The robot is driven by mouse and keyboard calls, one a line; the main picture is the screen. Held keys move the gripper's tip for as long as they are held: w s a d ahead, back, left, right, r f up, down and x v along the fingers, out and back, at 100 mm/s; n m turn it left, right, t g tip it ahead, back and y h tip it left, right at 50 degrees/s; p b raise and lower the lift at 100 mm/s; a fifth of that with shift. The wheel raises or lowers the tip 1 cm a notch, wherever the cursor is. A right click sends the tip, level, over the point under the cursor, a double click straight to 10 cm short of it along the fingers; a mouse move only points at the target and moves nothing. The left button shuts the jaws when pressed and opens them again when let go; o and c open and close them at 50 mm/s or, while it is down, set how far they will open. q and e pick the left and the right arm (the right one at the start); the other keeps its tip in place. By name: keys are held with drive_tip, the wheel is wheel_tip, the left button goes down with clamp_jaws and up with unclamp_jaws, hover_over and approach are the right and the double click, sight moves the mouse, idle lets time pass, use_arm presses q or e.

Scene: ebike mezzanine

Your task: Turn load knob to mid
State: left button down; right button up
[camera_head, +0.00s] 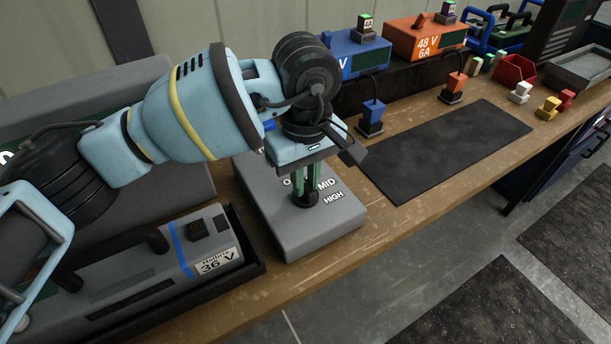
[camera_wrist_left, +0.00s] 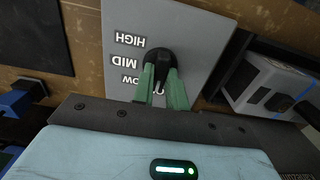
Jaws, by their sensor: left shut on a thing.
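The load knob (camera_head: 306,199) is a small black dial on top of a grey box (camera_head: 318,232). White labels lie beside it; MID and HIGH read clearly in the head view, the others are partly covered. My left gripper (camera_head: 306,187) reaches down from above with its green fingers shut on the knob. In the left wrist view the fingers (camera_wrist_left: 162,78) close around the black knob (camera_wrist_left: 161,59), with HIGH, MID and LOW upside down to its left. I cannot tell which label the knob points at. My right gripper is not in view.
A grey 36 V battery (camera_head: 150,272) lies in a dark tray left of the box. A dark mat (camera_head: 445,150) lies to the right. Blue (camera_head: 357,55) and orange (camera_head: 425,38) chargers stand behind. Small coloured blocks and a red bin (camera_head: 514,71) stand farther right.

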sight(306, 184)
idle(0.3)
use_arm(q)
drive_tip(key=m+b, duration=0.1)
drive_tip(key=m, duration=0.1)
drive_tip(key=shift+f+m+b, duration=0.1)
drive_tip(key=shift+m+b, duration=0.25)
drive_tip(key=shift+m, duration=0.05)
drive_tip(key=m+b, duration=0.2)
drive_tip(key=m, duration=0.2)
drive_tip(key=shift+m, duration=0.3)
drive_tip(key=m+b, duration=0.1)
drive_tip(key=m, duration=0.2)
drive_tip(key=shift+m, duration=0.3)
drive_tip(key=m+b, duration=0.1)
drive_tip(key=m, duration=0.3)
drive_tip(key=shift+m+b, duration=0.3)
drive_tip(key=shift+b, duration=0.1)
drive_tip(key=c, duration=1.4)
unclamp_jaws()
drive_tip(key=shift+r, duration=4.05)
